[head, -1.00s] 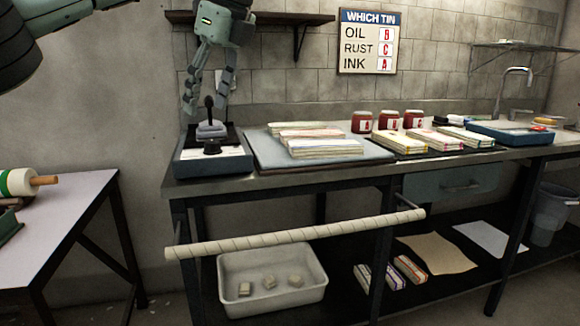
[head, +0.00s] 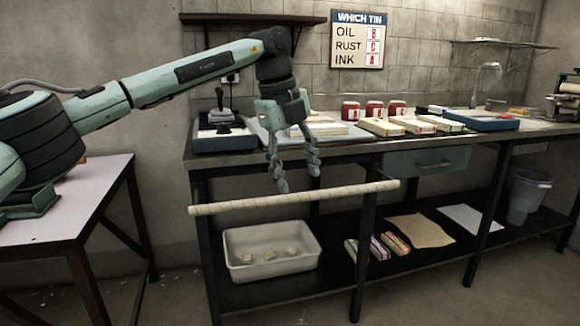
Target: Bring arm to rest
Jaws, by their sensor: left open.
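My left arm reaches in from the left in the head view. My left gripper (head: 298,178) hangs pointing down in front of the workbench (head: 240,160), just above the striped rail (head: 300,197) along its front. Its two fingers are spread apart with nothing between them. My right gripper does not show.
On the bench stand a blue box with a dark-handled tool (head: 222,120), folded cloth stacks (head: 412,124), red jars (head: 373,110) and a blue tray (head: 482,121). A white tub (head: 270,254) sits on the lower shelf. A side table (head: 90,200) is at left.

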